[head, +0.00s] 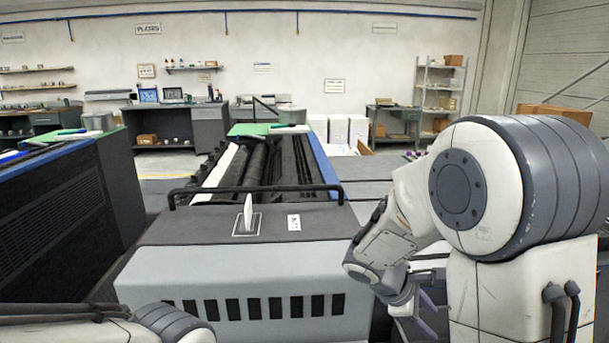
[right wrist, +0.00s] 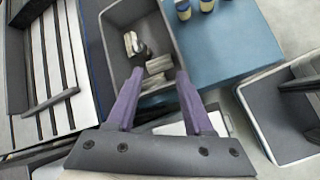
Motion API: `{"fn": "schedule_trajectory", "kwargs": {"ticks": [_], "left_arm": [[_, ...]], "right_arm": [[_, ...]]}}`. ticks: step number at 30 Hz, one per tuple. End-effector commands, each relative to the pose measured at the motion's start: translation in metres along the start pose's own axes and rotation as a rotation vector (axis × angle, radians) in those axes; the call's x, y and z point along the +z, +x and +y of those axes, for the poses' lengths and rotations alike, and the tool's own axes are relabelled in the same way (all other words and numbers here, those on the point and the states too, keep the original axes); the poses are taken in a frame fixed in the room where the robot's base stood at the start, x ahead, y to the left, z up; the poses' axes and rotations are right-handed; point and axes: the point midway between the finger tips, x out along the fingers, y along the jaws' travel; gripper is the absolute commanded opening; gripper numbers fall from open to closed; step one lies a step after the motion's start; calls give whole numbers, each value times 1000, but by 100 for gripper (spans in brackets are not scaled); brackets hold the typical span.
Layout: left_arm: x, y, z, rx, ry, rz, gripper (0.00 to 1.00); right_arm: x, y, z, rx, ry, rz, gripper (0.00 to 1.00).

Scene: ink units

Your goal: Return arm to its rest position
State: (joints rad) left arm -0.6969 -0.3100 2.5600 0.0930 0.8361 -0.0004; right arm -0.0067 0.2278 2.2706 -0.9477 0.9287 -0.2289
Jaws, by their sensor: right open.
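My right arm fills the right side of the head view, folded with its forearm pointing down. Its gripper (head: 425,312) is low beside the machine's right side and partly hidden by the arm. In the right wrist view my right gripper (right wrist: 152,78) shows two purple fingers spread apart with nothing between them. Beyond the fingertips is a grey bin (right wrist: 182,50) with a few small metallic pieces (right wrist: 157,65) inside. Part of my left arm shows at the bottom left of the head view; its gripper is out of view.
A grey press unit (head: 240,262) with a white lever (head: 248,212) stands in front. A dark unit (head: 60,205) stands at left. In the right wrist view, a blue surface (right wrist: 225,45) holds several small jars (right wrist: 184,10), and another bin (right wrist: 285,140) stands at right.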

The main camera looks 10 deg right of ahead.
Motion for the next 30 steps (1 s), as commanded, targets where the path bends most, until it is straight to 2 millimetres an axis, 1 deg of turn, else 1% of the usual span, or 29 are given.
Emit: {"fn": "schedule_trajectory", "kwargs": {"ticks": [1, 2, 3, 5, 6, 8, 9, 12, 15, 19, 30], "left_arm": [[0, -5, 0, 0, 0, 0, 0], [0, -6, 0, 0, 0, 0, 0], [0, -8, 1, 0, 0, 0, 0], [-1, -10, 1, 0, 0, 0, 0], [-1, -12, 1, 0, 0, 0, 0], [-1, -14, 1, 0, 0, 0, 0], [-1, -16, 1, 0, 0, 0, 0], [-1, -18, 1, 0, 0, 0, 0], [-1, -20, 1, 0, 0, 0, 0], [-1, -20, 1, 0, 0, 0, 0], [-1, -20, 1, 0, 0, 0, 0]], "right_arm": [[-15, -33, -23, -20, 43, 82, 52], [-23, -48, -38, -45, 71, 127, 52], [-33, -68, -60, -80, 107, 187, 52], [-44, -97, -94, -143, 154, 273, 52], [-50, -115, -116, -190, 181, 328, 52], [-56, -140, -149, -263, 213, 401, 52], [-58, -154, -169, -313, 230, 442, 52], [-58, -182, -211, -425, 257, 518, 52], [-56, -200, -238, -507, 273, 559, 52], [-53, -208, -252, -555, 283, 576, 52], [-54, -208, -252, -558, 284, 576, 52]]}}
